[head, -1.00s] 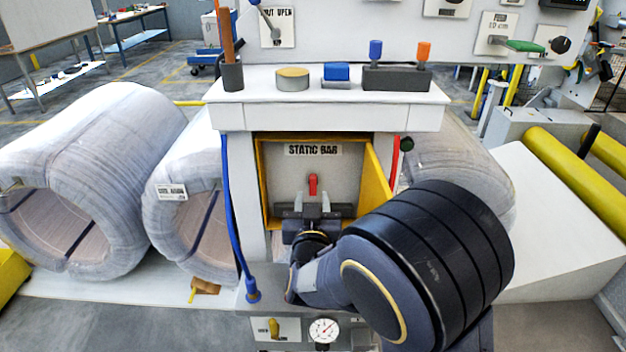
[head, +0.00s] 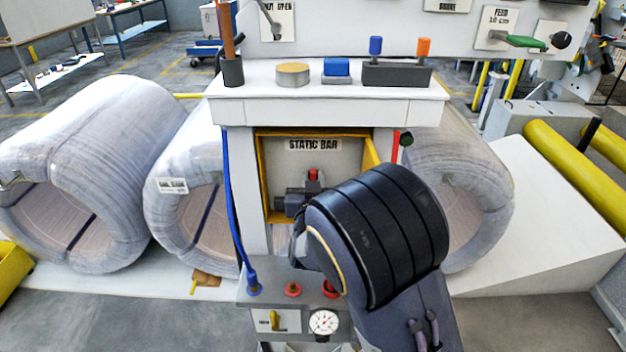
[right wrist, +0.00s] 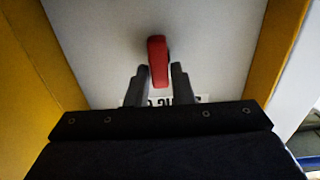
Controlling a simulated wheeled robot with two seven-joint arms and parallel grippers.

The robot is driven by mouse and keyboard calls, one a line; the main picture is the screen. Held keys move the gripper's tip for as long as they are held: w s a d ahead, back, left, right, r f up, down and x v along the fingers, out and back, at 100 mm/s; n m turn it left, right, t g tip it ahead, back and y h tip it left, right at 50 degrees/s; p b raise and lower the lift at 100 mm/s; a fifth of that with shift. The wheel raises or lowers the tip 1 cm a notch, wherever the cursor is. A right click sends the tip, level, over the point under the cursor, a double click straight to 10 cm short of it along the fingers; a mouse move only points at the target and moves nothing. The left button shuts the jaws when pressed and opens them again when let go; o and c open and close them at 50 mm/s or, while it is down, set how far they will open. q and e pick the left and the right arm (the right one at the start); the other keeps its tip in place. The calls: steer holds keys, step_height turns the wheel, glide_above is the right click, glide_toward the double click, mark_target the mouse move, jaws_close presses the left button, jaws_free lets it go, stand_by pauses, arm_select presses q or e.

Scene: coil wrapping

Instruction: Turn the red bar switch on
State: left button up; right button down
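The red bar switch (head: 313,174) is on the back panel of a yellow-framed box under the "STATIC BAR" label (head: 313,145). My right gripper (head: 312,187) is inside the box at the switch, seen side-on and partly hidden by my wrist. In the right wrist view the red switch (right wrist: 158,60) shows with its lower end between the two grey fingers (right wrist: 159,72). The fingers are apart, with narrow gaps beside the switch; contact cannot be told. My left gripper is not in view.
A white shelf (head: 330,112) overhangs the box. A blue hose (head: 229,200) hangs left. Red knobs (head: 292,290) and a gauge (head: 323,321) sit below.

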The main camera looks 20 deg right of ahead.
steer(key=shift+d+f+m+b, duration=0.15)
steer(key=shift+m+b, duration=0.35)
steer(key=shift+b, duration=0.25)
steer(key=shift+s+d+f+m+b, duration=0.1)
steer(key=shift+d+f+m+b, duration=0.1)
steer(key=shift+m+b, duration=2.8)
steer(key=shift+d+f+m+b, duration=0.15)
steer(key=shift+m+b, duration=2.5)
steer(key=shift+b, duration=0.6)
steer(key=shift+s+d+f+m+b, duration=0.1)
steer(key=shift+d+f+m+b, duration=0.1)
steer(key=shift+m+b, duration=2.8)
steer(key=c, duration=1.4)
jaws_free()
steer(key=shift+o, duration=0.2)
steer(key=shift+a, duration=0.1)
